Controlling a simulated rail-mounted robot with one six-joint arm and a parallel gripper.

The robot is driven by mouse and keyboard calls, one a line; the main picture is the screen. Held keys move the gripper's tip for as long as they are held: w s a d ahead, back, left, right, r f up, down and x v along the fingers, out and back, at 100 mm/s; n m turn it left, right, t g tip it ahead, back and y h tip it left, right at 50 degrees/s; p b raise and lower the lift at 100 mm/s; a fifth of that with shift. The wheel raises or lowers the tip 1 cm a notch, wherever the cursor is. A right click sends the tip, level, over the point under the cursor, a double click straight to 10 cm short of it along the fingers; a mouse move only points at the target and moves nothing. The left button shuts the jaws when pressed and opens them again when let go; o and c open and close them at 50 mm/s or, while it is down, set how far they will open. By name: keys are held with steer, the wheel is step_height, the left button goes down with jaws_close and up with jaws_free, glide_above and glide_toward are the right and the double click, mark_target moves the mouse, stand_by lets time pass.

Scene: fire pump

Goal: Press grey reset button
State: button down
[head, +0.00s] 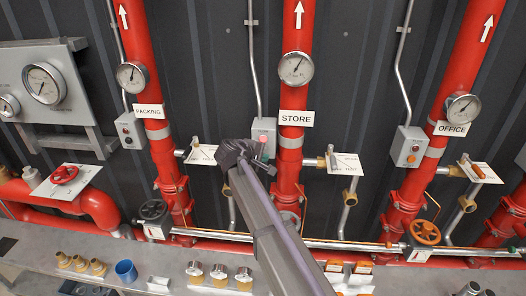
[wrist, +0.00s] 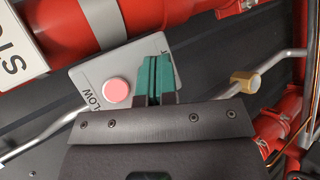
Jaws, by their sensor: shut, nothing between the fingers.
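A grey control box (head: 263,128) is on the STORE pipe, with my gripper (head: 258,158) in front of its lower part. In the wrist view the same box (wrist: 84,74) shows a round pink-red lamp (wrist: 116,90) beside the word "LOW". My gripper's teal fingers (wrist: 155,80) are together and empty, to the right of this lamp. They cover part of the box face, and I see no grey button there. I cannot tell whether the fingertips touch the box.
Similar grey boxes are by the PACKING pipe (head: 130,130) and the OFFICE pipe (head: 409,146). A valve plate (head: 203,155) is left of my gripper, and another (head: 346,164) is to its right. A shelf (head: 120,252) with brass fittings runs along the front.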

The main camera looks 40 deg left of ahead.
steer(key=shift+w+a, duration=0.2)
steer(key=shift+w, duration=0.2)
steer(key=shift+w+a, duration=0.3)
steer(key=shift+w, duration=0.15)
stand_by(0.7)
stand_by(0.4)
steer(key=shift+s+d, duration=0.5)
steer(key=shift+s, duration=0.3)
steer(key=s, duration=0.1)
steer(key=s+d, duration=0.1)
steer(key=s, duration=0.1)
steer(key=s+d, duration=0.1)
steer(key=shift+s+d, duration=0.2)
steer(key=shift+d, duration=0.05)
stand_by(0.5)
